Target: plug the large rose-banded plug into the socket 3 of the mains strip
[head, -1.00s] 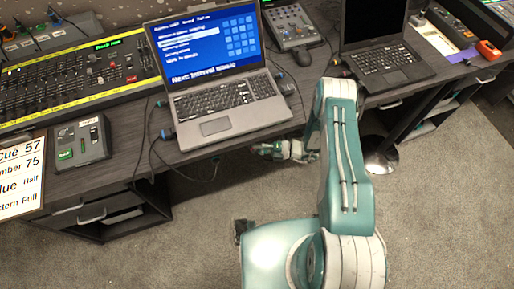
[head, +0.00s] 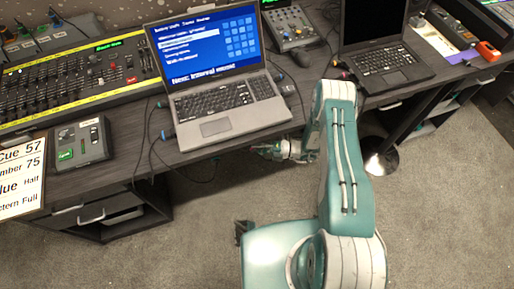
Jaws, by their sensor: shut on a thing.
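My gripper (head: 268,152) is small in the head view, at the front edge of the desk just below the silver laptop. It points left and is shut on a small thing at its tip. That thing is most likely the large rose-banded plug, but its band is too small to make out now. I cannot make out the mains strip or its socket 3 in this view. Part of the space under the desk edge is in shadow.
The silver laptop (head: 218,115) sits on the desk above my gripper. A lighting desk (head: 75,85) and a grey box (head: 80,143) are to the left. A dark laptop (head: 385,60) is to the right. Cables hang over the desk's front edge. The carpet (head: 190,235) in front is clear.

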